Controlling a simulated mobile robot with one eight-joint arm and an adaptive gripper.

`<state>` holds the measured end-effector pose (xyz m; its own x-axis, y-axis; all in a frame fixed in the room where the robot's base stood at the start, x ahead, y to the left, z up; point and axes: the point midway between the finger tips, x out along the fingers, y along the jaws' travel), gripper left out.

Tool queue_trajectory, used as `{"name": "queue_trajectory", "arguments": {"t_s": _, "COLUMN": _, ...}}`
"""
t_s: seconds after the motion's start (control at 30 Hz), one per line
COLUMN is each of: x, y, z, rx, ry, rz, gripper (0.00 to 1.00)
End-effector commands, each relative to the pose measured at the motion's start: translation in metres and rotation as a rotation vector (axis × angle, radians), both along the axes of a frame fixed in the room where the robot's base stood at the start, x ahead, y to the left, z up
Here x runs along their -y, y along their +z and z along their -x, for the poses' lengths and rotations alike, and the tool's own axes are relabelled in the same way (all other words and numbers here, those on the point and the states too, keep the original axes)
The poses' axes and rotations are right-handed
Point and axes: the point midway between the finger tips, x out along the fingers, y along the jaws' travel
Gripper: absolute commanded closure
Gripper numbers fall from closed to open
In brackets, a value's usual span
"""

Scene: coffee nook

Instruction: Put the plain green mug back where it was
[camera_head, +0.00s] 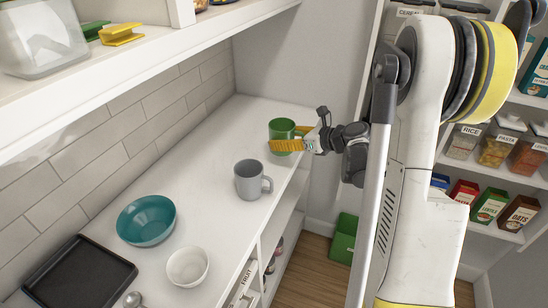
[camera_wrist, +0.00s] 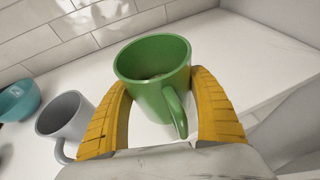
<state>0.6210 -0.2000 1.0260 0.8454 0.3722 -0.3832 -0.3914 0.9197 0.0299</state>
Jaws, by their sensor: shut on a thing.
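The plain green mug (camera_head: 281,129) is upright at the far end of the white counter (camera_head: 225,210). My gripper (camera_head: 285,146) is shut around its body, one yellow finger on each side. In the wrist view the green mug (camera_wrist: 155,70) stands between the two fingers (camera_wrist: 160,105), its handle pointing toward my palm. I cannot tell whether its base touches the counter or is slightly above it.
A grey mug (camera_head: 249,182) stands close in front, handle to the right. A teal bowl (camera_head: 147,221), a white bowl (camera_head: 187,267) and a black tray (camera_head: 80,275) are nearer. A tiled wall bounds the left. The counter's far corner is clear.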

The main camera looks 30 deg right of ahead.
Motion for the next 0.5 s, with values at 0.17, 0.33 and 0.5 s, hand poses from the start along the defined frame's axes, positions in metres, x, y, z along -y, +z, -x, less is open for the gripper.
{"name": "queue_trajectory", "arguments": {"t_s": 0.17, "x": -0.018, "y": -0.013, "z": -0.011, "rx": 0.000, "ry": 0.001, "rz": -0.002, "gripper": 0.72}}
{"name": "queue_trajectory", "arguments": {"t_s": 0.33, "x": -0.019, "y": -0.025, "z": -0.012, "rx": 0.000, "ry": -0.002, "rz": -0.002, "gripper": 0.72}}
{"name": "queue_trajectory", "arguments": {"t_s": 0.5, "x": -0.019, "y": -0.052, "z": -0.012, "rx": 0.000, "ry": -0.002, "rz": -0.002, "gripper": 0.72}}
